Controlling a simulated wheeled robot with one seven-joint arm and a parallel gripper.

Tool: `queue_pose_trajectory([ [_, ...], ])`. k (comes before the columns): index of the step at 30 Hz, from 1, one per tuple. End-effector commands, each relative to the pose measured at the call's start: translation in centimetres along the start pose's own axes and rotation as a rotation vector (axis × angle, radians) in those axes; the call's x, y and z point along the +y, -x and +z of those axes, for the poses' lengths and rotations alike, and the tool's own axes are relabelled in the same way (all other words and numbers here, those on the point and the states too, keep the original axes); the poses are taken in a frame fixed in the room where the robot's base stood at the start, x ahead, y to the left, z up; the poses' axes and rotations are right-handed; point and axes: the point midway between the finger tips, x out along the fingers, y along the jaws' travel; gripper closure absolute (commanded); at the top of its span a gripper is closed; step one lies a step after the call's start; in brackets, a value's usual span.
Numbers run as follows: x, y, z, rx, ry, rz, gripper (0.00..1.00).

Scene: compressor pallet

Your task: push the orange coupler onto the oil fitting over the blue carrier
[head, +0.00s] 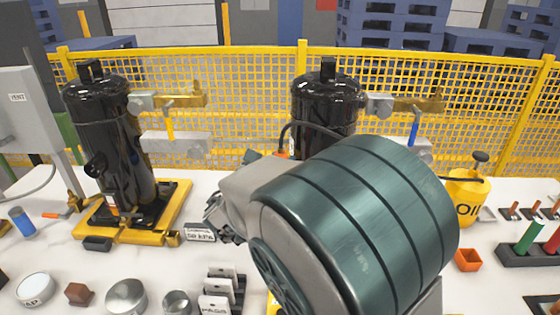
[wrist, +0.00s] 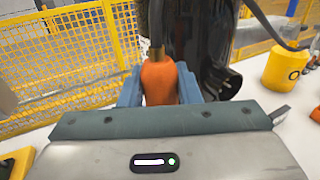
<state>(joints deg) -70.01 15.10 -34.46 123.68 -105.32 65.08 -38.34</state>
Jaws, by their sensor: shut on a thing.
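The orange coupler (wrist: 158,82) is upright between the two blue-grey fingers of my gripper (wrist: 160,92) in the wrist view. The fingers are shut on its sides, and a hose rises from its top. In the head view only a small part of the coupler (head: 281,154) shows beside my gripper (head: 266,156), left of the right black compressor (head: 325,100). The same compressor (wrist: 205,45) stands close behind the coupler in the wrist view. The blue carrier and the oil fitting cannot be made out; my arm hides that compressor's base in the head view.
Another black compressor (head: 112,140) stands on a yellow carrier (head: 170,215) at left. Small parts crowd the front left. A yellow mesh fence (head: 240,100) runs behind the white table.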

Motion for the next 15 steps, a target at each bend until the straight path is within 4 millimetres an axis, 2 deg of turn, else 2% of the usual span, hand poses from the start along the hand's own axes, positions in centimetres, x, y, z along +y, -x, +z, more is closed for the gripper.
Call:
queue_pose_trajectory([
  [15, 0.0, 0.0, -1.4, -0.001, -0.001, 0.000, 0.99],
])
